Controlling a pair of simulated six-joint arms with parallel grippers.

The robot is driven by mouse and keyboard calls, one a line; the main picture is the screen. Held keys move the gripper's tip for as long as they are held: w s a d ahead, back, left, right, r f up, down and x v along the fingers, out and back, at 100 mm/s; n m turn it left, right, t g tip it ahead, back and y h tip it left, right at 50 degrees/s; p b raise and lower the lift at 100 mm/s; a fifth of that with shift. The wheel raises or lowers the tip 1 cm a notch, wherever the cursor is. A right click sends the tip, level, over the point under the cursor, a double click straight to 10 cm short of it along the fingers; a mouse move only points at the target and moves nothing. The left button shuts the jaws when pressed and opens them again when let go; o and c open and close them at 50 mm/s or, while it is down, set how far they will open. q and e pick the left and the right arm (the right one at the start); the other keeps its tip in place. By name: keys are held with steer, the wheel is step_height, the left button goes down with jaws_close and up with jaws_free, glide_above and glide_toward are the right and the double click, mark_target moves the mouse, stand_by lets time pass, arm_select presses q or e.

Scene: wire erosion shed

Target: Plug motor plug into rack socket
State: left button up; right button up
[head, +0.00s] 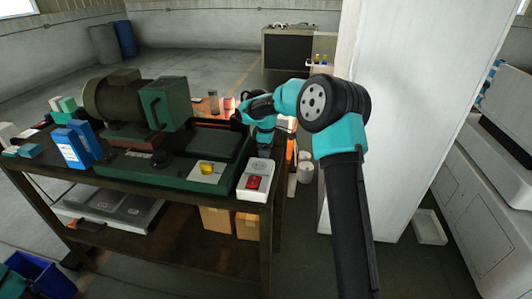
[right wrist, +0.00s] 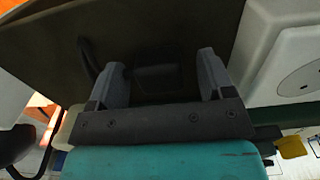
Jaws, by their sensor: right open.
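My right gripper (head: 265,148) points down at the right end of the bench, just behind a white socket box (head: 256,180) with a red switch. In the right wrist view its two fingers (right wrist: 162,68) are apart. A dark blocky shape (right wrist: 158,76) shows between them against a dark surface; I cannot tell whether it is the motor plug. A black cable (right wrist: 87,56) runs beside the left finger. The white box with a round face (right wrist: 295,75) is to the right of the fingers. The motor (head: 118,97) stands on the bench at the left.
A tall white cabinet (head: 400,100) stands close on the right. Open floor lies behind.

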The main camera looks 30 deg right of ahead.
steer(key=c, duration=0.9)
steer(key=shift+r, duration=0.1)
steer(key=shift+c, duration=0.3)
step_height(320, 180, up, 10)
steer(key=shift+f, duration=0.1)
stand_by(0.6)
